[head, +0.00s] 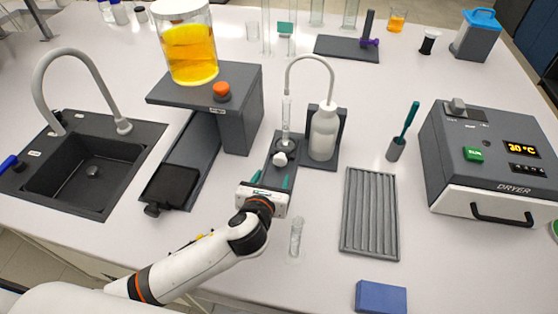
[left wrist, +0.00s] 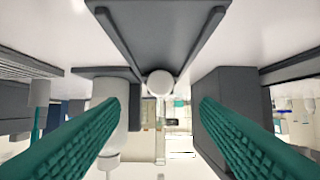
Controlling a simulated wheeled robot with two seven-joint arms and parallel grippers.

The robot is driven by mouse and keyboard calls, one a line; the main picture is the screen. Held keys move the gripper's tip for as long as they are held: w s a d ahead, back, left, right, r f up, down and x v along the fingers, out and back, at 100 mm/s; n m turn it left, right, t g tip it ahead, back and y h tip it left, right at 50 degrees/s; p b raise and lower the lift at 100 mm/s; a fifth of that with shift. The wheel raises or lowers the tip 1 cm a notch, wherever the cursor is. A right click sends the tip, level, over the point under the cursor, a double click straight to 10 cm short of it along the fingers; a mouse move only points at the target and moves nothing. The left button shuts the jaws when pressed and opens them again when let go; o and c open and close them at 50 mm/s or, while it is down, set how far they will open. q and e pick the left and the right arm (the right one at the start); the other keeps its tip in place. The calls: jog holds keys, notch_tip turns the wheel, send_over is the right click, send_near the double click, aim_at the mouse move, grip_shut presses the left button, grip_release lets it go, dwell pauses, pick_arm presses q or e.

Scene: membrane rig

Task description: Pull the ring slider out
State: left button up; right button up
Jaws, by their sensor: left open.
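The ring slider appears to be the dark grey piece with a round white knob (head: 280,159) on a narrow grey track in the middle of the table. In the left wrist view the white knob (left wrist: 160,83) shows between the fingers, at the end of a dark channel-like track (left wrist: 158,30). My left gripper (head: 268,181) is open and empty, just in front of the knob. Its teal fingers (left wrist: 157,112) stand wide apart, one to each side of the knob, without visible contact. A ring is hard to make out. My right gripper is not in view.
A white bottle (head: 323,133) with a curved tube stands right of the track. A grey stand (head: 240,112) with an orange button and orange-liquid tank (head: 190,50) is at left.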

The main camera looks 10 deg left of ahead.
aim_at(279, 161)
pick_arm(q)
jog(key=x, duration=0.9)
jog(key=shift+w+f, duration=0.15)
jog(key=shift+w, duration=0.15)
jog(key=c, duration=1.2)
jog(key=shift+s, duration=0.1)
grip_shut()
